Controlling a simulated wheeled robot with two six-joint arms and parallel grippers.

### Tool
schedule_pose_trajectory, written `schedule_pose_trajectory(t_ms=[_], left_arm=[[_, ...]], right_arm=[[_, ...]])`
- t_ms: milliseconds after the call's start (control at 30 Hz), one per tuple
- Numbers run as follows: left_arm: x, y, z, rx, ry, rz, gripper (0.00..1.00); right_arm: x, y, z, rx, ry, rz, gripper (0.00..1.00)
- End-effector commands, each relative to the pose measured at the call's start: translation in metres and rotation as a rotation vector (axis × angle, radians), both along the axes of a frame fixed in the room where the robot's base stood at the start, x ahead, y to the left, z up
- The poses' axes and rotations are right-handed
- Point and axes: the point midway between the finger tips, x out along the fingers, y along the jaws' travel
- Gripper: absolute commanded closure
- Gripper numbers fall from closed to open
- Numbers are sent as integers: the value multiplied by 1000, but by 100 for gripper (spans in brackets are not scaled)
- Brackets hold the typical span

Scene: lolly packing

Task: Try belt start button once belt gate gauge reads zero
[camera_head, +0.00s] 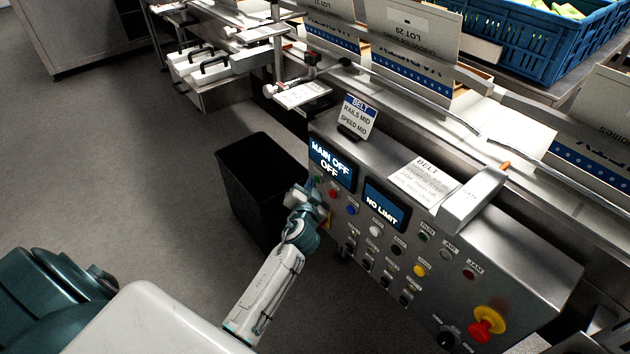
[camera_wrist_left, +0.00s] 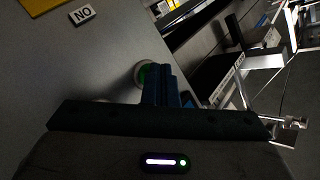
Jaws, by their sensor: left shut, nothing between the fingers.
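The steel control panel (camera_head: 470,265) stands at the centre right of the head view, with rows of coloured buttons and knobs. Its left display (camera_head: 332,164) reads "MAIN OFF" and "OFF"; the other display (camera_head: 387,204) reads "NO LIMIT". I cannot make out a gauge reading zero. My left gripper (camera_head: 315,197) is at the panel's left end, close to the top button row. In the left wrist view its shut, empty fingers (camera_wrist_left: 158,85) are in front of a green button (camera_wrist_left: 139,75), partly hiding it. I cannot tell whether they touch. My right gripper is not in view.
A red emergency-type knob (camera_head: 485,328) on a yellow ring is at the panel's lower right. A belt card (camera_head: 358,118) and a paper note (camera_head: 422,181) sit on top. A black bin (camera_head: 262,170) stands left of the panel. Floor is clear farther left.

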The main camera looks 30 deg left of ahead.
Motion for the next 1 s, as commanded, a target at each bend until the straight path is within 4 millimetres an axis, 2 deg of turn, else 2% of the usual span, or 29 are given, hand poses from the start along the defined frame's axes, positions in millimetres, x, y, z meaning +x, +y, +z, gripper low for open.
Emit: schedule_pose_trajectory(t_ms=[433, 800, 1000], left_arm=[[0, 0, 0, 0, -1, -1, 100], [-15, 6, 0, 0, 0, 0, 100], [-16, 7, 0, 0, 0, 0, 100]], right_arm=[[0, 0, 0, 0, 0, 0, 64], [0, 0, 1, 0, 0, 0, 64], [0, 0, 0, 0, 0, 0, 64]])
